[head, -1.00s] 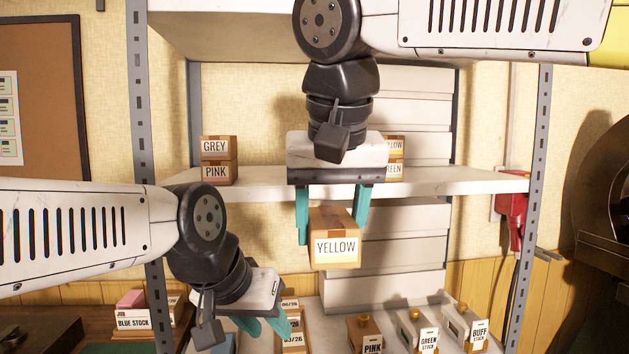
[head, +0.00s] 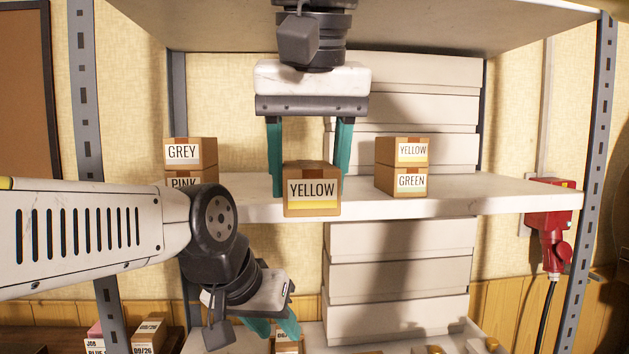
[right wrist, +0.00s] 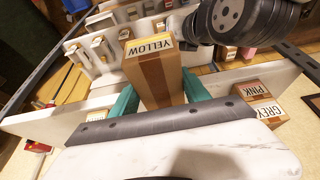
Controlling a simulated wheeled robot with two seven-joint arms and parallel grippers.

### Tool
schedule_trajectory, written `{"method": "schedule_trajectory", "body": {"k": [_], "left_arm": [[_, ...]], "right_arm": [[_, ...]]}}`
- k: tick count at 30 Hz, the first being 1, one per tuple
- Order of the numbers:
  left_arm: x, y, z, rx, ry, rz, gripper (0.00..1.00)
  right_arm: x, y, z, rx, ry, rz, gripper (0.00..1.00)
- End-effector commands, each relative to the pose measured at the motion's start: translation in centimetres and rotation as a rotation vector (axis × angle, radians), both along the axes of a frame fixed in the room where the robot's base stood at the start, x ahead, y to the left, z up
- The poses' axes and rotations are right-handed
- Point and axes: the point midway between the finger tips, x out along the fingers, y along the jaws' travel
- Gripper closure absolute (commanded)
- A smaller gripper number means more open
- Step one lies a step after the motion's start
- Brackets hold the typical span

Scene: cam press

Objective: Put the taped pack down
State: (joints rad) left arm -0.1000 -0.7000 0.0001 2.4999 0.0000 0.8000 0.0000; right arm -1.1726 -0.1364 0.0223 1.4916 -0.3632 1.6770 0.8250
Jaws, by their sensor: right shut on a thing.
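The taped pack, a brown carton labelled YELLOW (head: 312,190) with a tape strip on top, is between the teal fingers of my right gripper (head: 309,172). The gripper comes down from above and is shut on it. The pack is upright at the middle shelf's (head: 250,207) front edge and covers part of it; I cannot tell whether it touches. In the right wrist view the pack (right wrist: 153,78) sits between the fingers (right wrist: 160,97). My left gripper (head: 272,328) is low, below the shelf; its finger gap is unclear.
Grey (head: 190,152) and pink (head: 183,182) cartons are stacked on the shelf's left. Another yellow carton (head: 402,151) sits on a green one (head: 401,182) at right. White boxes (head: 400,275) stand behind. Bare shelf shows either side of the pack. A red switch box (head: 548,205) is at right.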

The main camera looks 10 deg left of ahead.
Motion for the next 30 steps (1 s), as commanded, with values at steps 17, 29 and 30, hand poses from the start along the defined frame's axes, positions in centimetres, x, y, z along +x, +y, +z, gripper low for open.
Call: {"method": "schedule_trajectory", "body": {"k": [17,29,30], "left_arm": [[0.0,0.0,0.0,0.0,0.0,0.0,0.64],[0.0,0.0,0.0,0.0,0.0,0.0,0.64],[0.0,0.0,0.0,0.0,0.0,0.0,0.64]], "right_arm": [[11.5,3.3,0.0,0.001,-0.002,-0.002,1.0],[15.7,4.5,0.0,0.0,-0.002,-0.004,1.0],[15.4,4.4,-0.6,0.0,-0.001,0.0,1.0]]}}
